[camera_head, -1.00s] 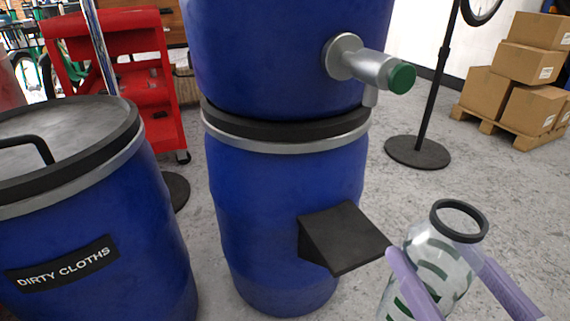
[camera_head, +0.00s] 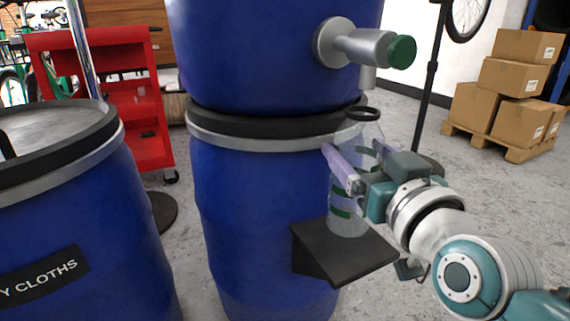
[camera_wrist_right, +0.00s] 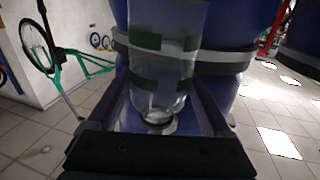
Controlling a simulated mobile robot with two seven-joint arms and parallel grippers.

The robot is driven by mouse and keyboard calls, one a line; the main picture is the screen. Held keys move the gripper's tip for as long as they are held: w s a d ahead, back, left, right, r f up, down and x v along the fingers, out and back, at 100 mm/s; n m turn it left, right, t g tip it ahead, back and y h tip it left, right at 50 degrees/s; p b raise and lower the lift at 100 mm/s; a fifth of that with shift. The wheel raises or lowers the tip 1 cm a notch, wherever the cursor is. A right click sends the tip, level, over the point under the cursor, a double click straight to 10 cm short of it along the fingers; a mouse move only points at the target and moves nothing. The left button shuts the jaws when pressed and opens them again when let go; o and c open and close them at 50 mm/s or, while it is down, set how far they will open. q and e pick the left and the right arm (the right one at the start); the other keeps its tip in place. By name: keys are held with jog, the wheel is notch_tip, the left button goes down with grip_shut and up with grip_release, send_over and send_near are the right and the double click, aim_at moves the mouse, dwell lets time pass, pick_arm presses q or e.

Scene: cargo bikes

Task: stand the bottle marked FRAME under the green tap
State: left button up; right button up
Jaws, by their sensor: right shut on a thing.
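The tap with the green end (camera_head: 402,51) sticks out of the upper blue barrel, its short spout pointing down. A clear bottle with green bands (camera_head: 348,205) and a dark ring at its mouth is upright below the spout, over the black shelf (camera_head: 345,263). I cannot tell whether its base touches the shelf. My right gripper (camera_head: 350,168) is shut around the bottle's upper body from the right. The bottle also shows between the fingers in the right wrist view (camera_wrist_right: 160,70). No FRAME marking is readable. My left gripper is not in view.
The blue barrel stack (camera_head: 255,190) stands directly behind the bottle. A dirty-cloths barrel (camera_head: 80,210) is at left, with a red trolley (camera_head: 105,90) behind it. Cardboard boxes (camera_head: 515,85) sit on a pallet at back right. A bike stand pole (camera_head: 428,90) rises behind the gripper.

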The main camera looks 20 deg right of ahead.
notch_tip(320, 180, down, 4)
jog(key=shift+r+b, duration=0.25)
jog(key=shift+b, duration=0.9)
jog(key=shift+r, duration=0.15)
jog(key=o, duration=1.3)
